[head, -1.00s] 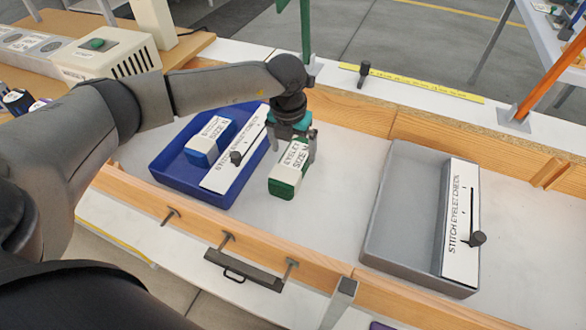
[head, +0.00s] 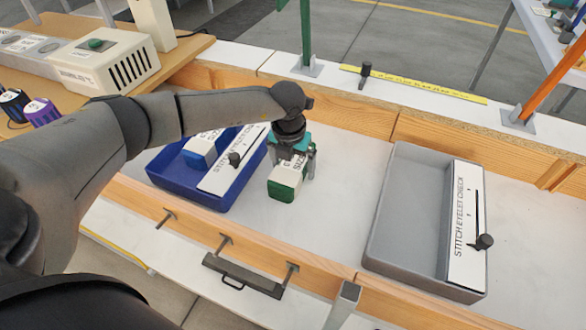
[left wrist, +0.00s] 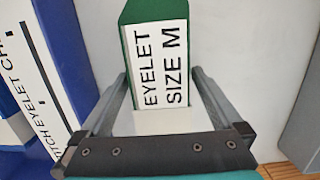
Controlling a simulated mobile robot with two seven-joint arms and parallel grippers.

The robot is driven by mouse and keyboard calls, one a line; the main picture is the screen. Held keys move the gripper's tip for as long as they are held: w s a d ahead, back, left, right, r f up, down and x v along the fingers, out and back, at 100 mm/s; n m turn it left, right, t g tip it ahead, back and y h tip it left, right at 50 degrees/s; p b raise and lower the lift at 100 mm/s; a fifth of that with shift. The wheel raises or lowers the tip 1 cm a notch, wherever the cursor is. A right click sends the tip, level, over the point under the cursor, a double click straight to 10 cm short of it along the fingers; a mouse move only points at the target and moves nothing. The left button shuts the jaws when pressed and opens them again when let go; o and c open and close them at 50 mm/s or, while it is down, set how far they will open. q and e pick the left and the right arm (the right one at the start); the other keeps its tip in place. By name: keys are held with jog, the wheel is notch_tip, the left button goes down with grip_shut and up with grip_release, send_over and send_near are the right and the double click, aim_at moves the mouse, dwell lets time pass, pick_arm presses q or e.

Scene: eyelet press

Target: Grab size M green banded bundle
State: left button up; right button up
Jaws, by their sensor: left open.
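The green bundle (head: 286,182) with a white band lies on the white tray floor, between the blue bin and the grey bin. In the left wrist view its band (left wrist: 162,64) reads "EYELET SIZE M". My left gripper (head: 294,168) is over the bundle and pointing down at it. In the left wrist view the two fingers of the left gripper (left wrist: 160,85) stand apart, one on each side of the bundle, with the band between them. Gaps seem to show beside the band, so the fingers are not closed on it. My right gripper is not in view.
The blue bin (head: 160,180) left of the bundle holds a blue banded bundle (head: 203,150) and a white "STITCH EYELET CHECK" gauge (head: 222,178). The grey bin (head: 400,235) at right holds a similar gauge (head: 466,215). Wooden walls (head: 345,108) edge the area. Bare floor (head: 345,175) lies right of the bundle.

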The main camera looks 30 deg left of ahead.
pick_arm(q)
jog(key=c, duration=1.5)
jog(key=shift+c, duration=0.3)
jog(key=shift+r, duration=0.1)
